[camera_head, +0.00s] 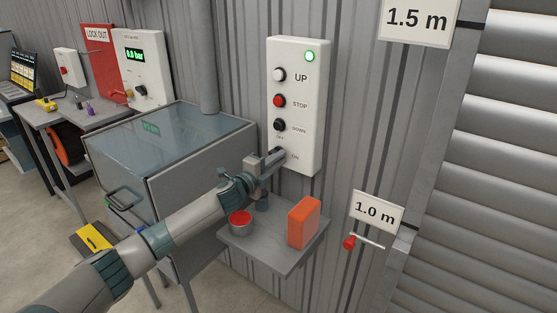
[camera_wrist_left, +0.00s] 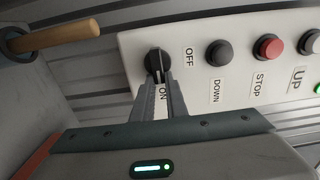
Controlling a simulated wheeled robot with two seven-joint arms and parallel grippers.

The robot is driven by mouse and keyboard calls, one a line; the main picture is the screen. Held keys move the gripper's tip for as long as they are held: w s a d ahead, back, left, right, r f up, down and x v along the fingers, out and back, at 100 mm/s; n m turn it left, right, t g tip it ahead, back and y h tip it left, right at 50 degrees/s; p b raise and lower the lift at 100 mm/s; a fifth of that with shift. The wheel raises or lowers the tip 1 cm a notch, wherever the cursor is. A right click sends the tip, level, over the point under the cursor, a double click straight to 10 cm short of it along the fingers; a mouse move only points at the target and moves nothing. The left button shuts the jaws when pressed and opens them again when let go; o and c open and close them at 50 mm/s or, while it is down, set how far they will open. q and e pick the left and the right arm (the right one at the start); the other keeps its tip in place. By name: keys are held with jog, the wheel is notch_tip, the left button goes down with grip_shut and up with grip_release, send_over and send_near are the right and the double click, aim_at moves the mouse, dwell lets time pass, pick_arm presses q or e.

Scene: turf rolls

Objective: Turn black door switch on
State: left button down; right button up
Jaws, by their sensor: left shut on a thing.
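The white door control panel (camera_head: 312,120) is on the corrugated wall, with UP, STOP and DOWN buttons and a lit green lamp (camera_head: 310,56) at its top. The black door switch (camera_wrist_left: 154,60) is a round knob at the panel's lower end, between the OFF and ON labels. My left gripper (camera_head: 277,156) reaches the panel's lower part and hides the knob in the head view. In the left wrist view the gripper's fingers (camera_wrist_left: 160,90) are shut on the knob, partly covering the ON label. My right gripper is out of view.
A grey shelf (camera_head: 275,250) below the panel holds an orange block (camera_head: 304,222) and a red-topped can (camera_head: 240,223). A glass-topped cabinet (camera_head: 165,145) stands to the left. A roller door (camera_head: 510,150) is at right. A wooden handle (camera_wrist_left: 60,36) shows in the wrist view.

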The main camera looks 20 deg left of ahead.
pick_arm(q)
jog(key=shift+f, duration=0.1)
dwell(0.3)
jog(key=c, duration=1.8)
grip_release()
jog(key=shift+o, duration=0.2)
